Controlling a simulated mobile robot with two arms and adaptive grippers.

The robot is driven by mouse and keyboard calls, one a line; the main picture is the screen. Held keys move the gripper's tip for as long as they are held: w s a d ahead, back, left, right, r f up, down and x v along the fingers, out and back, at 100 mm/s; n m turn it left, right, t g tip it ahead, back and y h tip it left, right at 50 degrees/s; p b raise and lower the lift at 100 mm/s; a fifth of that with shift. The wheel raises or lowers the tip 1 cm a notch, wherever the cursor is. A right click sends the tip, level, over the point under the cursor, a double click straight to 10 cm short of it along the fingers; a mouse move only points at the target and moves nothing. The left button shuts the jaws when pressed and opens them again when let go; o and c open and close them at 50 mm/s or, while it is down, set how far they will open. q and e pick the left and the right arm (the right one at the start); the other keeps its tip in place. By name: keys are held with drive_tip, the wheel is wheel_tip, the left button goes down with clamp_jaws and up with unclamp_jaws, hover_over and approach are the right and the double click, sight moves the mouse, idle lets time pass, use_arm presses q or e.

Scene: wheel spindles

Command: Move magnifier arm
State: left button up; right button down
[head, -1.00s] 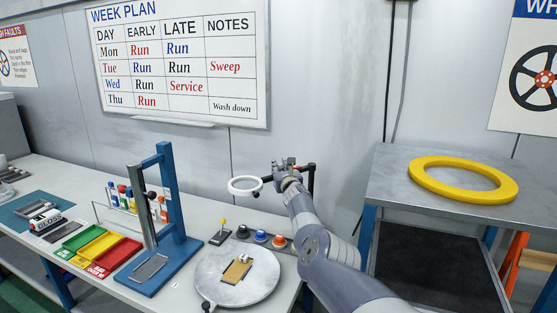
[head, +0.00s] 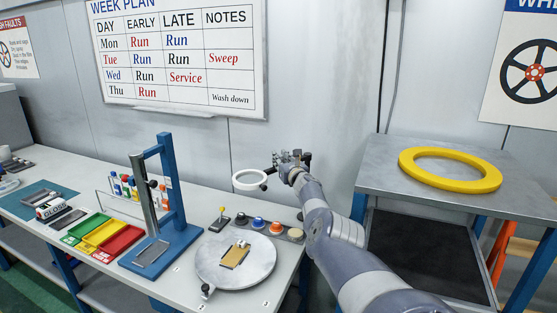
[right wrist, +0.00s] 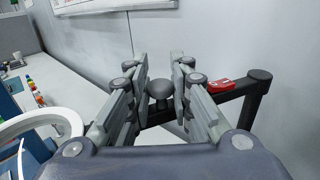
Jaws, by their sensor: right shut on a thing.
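The magnifier has a white ring head (head: 250,180) on a dark jointed arm (head: 306,158) near the wall at the right end of the bench. In the right wrist view the white ring (right wrist: 62,118) is at the left, and the dark arm (right wrist: 238,96) crosses behind the fingers. My right gripper (head: 287,161) is at the arm just right of the ring. In the right wrist view its fingers (right wrist: 160,95) are closed around a dark round knob (right wrist: 160,88) on the arm. A red piece (right wrist: 222,86) sits by the arm's right part. My left gripper is not seen.
Below the ring are a round grey turntable (head: 213,278) with a tan block (head: 235,256) and a row of coloured buttons (head: 258,223). A blue frame (head: 170,185) stands to the left. A grey side table (head: 385,170) with a yellow ring (head: 450,181) is at the right.

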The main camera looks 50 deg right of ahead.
drive_tip(key=c, duration=1.5)
unclamp_jaws()
drive_tip(key=shift+d, duration=0.1)
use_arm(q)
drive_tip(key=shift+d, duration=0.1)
use_arm(e)
drive_tip(key=shift+d+f, duration=0.1)
drive_tip(key=shift+r, duration=5)
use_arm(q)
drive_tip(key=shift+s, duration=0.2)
